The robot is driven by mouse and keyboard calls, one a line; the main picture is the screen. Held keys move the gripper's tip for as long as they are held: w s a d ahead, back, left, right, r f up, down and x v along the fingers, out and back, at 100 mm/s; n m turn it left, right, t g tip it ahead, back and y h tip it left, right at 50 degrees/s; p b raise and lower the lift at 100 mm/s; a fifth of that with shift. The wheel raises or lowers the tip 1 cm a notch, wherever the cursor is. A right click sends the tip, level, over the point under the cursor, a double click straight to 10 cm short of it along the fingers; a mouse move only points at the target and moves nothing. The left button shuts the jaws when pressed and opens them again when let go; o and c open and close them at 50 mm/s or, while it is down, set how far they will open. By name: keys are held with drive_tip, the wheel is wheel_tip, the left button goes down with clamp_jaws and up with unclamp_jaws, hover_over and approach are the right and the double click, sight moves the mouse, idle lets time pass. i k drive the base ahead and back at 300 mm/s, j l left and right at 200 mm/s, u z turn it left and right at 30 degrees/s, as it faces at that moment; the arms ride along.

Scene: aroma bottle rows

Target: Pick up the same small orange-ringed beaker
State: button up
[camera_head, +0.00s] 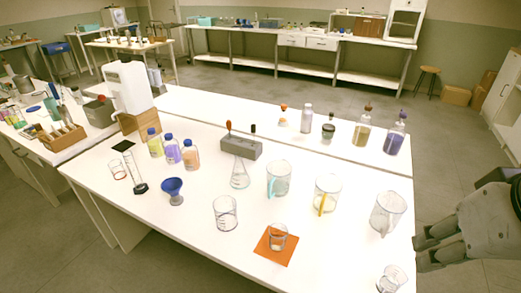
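A small clear beaker (277,241) stands upright on an orange square mat (262,250) near the front of the white table; orange shows around its base. Another small beaker (117,170), with a faint reddish rim, stands at the table's left. A third small beaker (392,280) stands at the front right, below and left of my gripper. I cannot tell for sure which one has the orange ring. My gripper (416,255) is at the right, by the table's right edge. Its fingers point left and look apart, with nothing seen between them.
A blue funnel (172,190), a cylinder (134,173), capped bottles (172,150) and a grey rack (241,148) are farther left and back. The front left of the table is clear.

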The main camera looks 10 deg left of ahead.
sight(277, 245)
drive_tip(key=u, duration=0.55)
drive_tip(key=l+u, duration=0.35)
drive_tip(key=l, duration=0.35)
drive_tip(key=k+l+u, duration=0.15)
drive_tip(key=l+u, duration=0.2)
drive_tip(key=l, duration=0.35)
